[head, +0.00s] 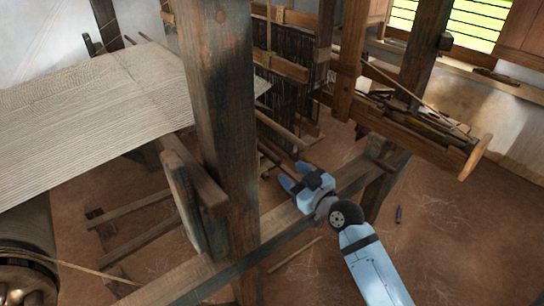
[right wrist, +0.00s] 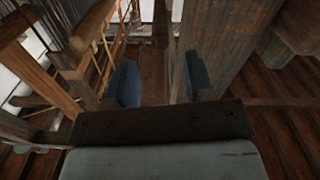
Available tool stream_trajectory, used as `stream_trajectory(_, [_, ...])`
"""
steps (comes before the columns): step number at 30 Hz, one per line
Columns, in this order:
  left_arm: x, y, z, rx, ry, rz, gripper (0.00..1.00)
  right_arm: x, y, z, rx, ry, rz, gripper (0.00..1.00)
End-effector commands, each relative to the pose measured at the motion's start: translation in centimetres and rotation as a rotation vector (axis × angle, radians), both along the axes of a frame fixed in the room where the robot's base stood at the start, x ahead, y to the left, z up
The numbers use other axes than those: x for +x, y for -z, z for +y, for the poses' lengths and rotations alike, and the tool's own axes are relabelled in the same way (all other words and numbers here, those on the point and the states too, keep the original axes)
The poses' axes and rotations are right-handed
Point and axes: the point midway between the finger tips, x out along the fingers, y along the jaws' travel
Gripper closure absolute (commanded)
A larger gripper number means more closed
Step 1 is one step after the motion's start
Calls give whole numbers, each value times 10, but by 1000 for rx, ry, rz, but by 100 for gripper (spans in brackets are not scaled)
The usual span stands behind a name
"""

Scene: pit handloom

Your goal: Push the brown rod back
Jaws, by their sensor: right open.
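My right gripper (head: 292,176) is low in the loom frame, behind the thick wooden post, with its blue fingers pointing up and left. It is open, and I see nothing held between the fingers. A thin brown rod (head: 268,153) lies just past the fingertips, partly hidden by the post; I cannot tell whether they touch. A lighter rod (head: 280,129) runs roughly parallel above it. In the right wrist view the open fingers (right wrist: 160,82) frame a gap with dim, narrow wooden parts beyond; I cannot tell which is the brown rod. My left gripper is not in view.
The thick post (head: 222,120) blocks much of the middle. A long beam (head: 275,222) crosses under my right gripper. Woven cloth (head: 90,110) spans the left. A wooden trough (head: 400,125) holds sticks at the right. The floor at lower right is mostly clear.

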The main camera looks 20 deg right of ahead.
Motion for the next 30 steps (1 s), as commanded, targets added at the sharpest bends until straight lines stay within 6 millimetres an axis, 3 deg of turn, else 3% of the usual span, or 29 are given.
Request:
stream_trajectory(6, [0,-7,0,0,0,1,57,45,-2,17,2,0,0,52])
stream_trajectory(12, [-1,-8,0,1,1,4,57,72,-1,26,1,0,0,52])
stream_trajectory(25, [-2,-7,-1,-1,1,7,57,82,0,30,0,0,0,52])
stream_trajectory(26, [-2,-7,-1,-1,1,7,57,82,0,30,0,0,0,54])
stream_trajectory(30, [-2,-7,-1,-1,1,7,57,82,0,30,0,0,0,86])
